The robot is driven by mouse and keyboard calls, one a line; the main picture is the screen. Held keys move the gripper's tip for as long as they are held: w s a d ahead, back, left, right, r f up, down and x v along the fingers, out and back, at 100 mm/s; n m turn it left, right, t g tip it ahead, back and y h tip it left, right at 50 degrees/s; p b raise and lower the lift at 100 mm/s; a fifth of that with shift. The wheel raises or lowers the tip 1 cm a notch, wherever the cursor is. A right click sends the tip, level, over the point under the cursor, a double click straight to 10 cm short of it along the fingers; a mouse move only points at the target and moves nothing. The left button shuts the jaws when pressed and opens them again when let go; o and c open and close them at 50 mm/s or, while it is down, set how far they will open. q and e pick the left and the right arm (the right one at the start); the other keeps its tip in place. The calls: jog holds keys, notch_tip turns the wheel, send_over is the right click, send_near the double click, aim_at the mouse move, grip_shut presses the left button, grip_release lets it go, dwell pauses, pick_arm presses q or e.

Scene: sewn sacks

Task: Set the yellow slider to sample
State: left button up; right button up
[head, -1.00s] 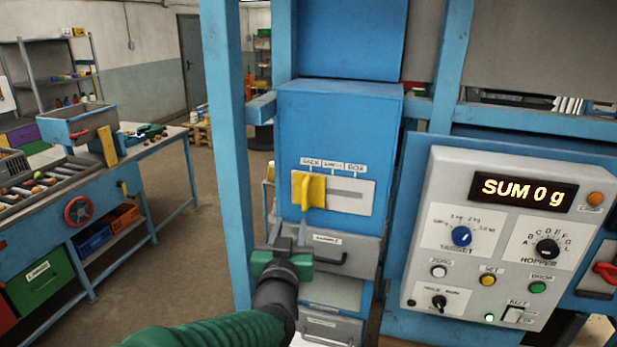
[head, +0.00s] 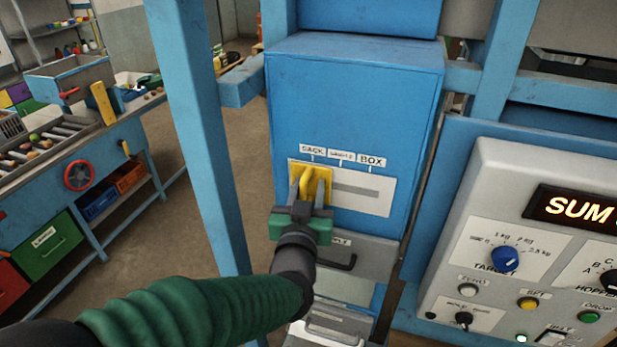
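The yellow slider (head: 327,175) sits at the left end of its slot, under the SACK label (head: 312,149), on the white plate (head: 376,204) of the blue box. The SAMPLE label (head: 341,155) is in the middle and the BOX label (head: 371,161) is to the right. My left gripper (head: 307,190) is in front of the slider. Its two grey fingers are apart, one on each side of the slider's raised tab. Whether they touch it is hard to tell. My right gripper is not in view.
Below the slider plate is a grey drawer with a dark handle (head: 338,262). A blue upright post (head: 192,130) stands to the left. The grey control panel (head: 462,270) with knobs and buttons is to the right. The slot right of the slider is clear.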

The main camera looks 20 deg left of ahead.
pick_arm(q)
jog(key=shift+s+d+r, duration=0.2)
jog(key=shift+s+d, duration=0.1)
jog(key=shift+s, duration=0.05)
jog(key=shift+s+a, duration=0.3)
jog(key=shift+a, duration=0.25)
jog(key=c, duration=0.4)
jog(key=shift+w+a, duration=0.1)
jog(key=shift+a, duration=0.3)
grip_shut()
jog(key=shift+d, duration=0.45)
jog(key=shift+a, duration=0.1)
jog(key=shift+a+f, duration=0.1)
jog(key=shift+a, duration=0.05)
